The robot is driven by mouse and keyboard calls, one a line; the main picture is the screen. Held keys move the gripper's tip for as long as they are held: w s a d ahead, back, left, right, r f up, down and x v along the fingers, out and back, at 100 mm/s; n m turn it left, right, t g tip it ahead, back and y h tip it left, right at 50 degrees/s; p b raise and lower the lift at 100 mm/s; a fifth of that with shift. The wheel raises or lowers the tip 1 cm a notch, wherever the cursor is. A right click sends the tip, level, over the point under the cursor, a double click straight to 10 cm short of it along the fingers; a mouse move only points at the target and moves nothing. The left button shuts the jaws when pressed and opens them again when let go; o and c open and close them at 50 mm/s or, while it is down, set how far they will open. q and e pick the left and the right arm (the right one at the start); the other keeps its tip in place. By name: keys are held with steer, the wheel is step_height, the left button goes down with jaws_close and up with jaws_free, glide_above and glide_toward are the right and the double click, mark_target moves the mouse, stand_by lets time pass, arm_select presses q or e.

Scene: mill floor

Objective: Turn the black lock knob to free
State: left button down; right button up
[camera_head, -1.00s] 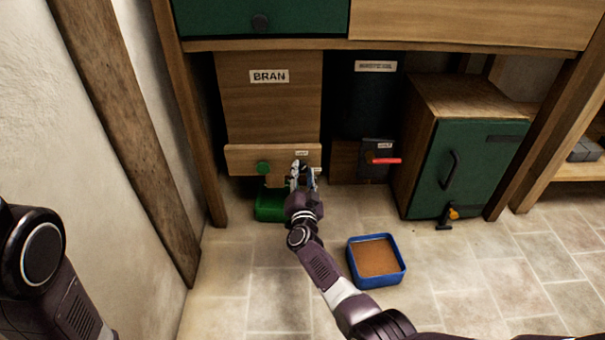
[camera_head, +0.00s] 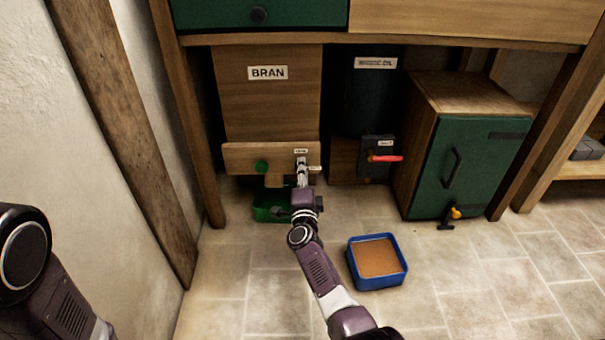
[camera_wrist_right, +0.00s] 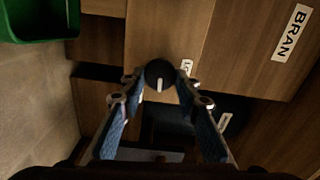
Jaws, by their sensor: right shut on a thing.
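The black lock knob (camera_wrist_right: 160,73) sits on the wooden front panel under the BRAN bin, and a pale line shows on it in the right wrist view. My right gripper (camera_wrist_right: 160,80) has its fingertips closed on either side of the knob. In the head view the right gripper (camera_head: 302,170) reaches the panel (camera_head: 235,157) and hides the knob. A small label is just above the gripper. My left arm shows at the left edge; its gripper is out of view.
A green knob (camera_head: 262,166) is left of my gripper on the same panel. A green tray (camera_head: 268,213) stands below it. A blue tray with brown contents (camera_head: 404,270) is on the floor. A red handle (camera_head: 386,158) and a green cabinet door (camera_head: 478,165) are to the right.

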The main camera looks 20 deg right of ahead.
steer(key=shift+f+m, duration=0.1)
steer(key=shift+m, duration=0.5)
